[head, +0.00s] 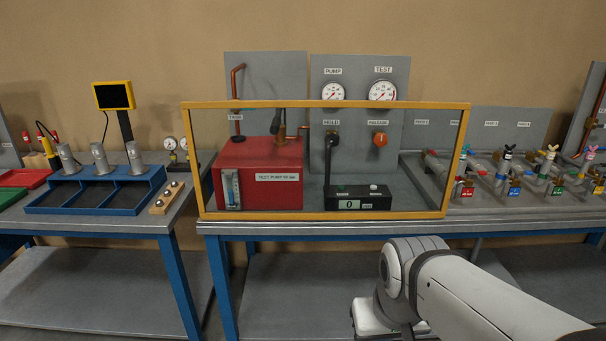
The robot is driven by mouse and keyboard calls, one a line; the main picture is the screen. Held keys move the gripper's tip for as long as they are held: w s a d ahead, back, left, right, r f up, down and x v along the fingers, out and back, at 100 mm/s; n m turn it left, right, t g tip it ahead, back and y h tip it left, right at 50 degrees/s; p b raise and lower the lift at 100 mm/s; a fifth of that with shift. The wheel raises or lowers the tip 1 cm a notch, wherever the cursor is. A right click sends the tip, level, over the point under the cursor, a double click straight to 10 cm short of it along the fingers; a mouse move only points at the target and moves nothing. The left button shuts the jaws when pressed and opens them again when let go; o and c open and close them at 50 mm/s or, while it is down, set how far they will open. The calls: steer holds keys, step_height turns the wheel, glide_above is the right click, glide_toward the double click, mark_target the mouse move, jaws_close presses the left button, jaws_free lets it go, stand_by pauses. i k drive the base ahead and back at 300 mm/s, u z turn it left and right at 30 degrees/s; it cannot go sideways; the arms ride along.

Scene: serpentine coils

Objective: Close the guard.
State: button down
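The guard (326,104) is a clear panel in a yellow frame, in the middle of the head view. It stands at the front of the middle bench, before the red test pump (258,163) and the black readout box (359,198). Its top edge looks wider than its bottom edge, and its bottom edge lies near the bench's front edge. I cannot tell whether it is fully shut. My white arm reaches in from the lower right, below and in front of the guard, apart from it. My gripper is not in view.
The left bench holds a blue tray (96,207) with metal parts and a small wooden block (166,198) close to the guard's left side. On the right are several valves (507,152) with coloured handles. Gauges (382,91) sit on the grey panel behind. The space before the guard is clear.

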mark_target(186, 106)
steer(key=z, duration=0.05)
steer(key=i, duration=0.9)
steer(key=u, duration=0.05)
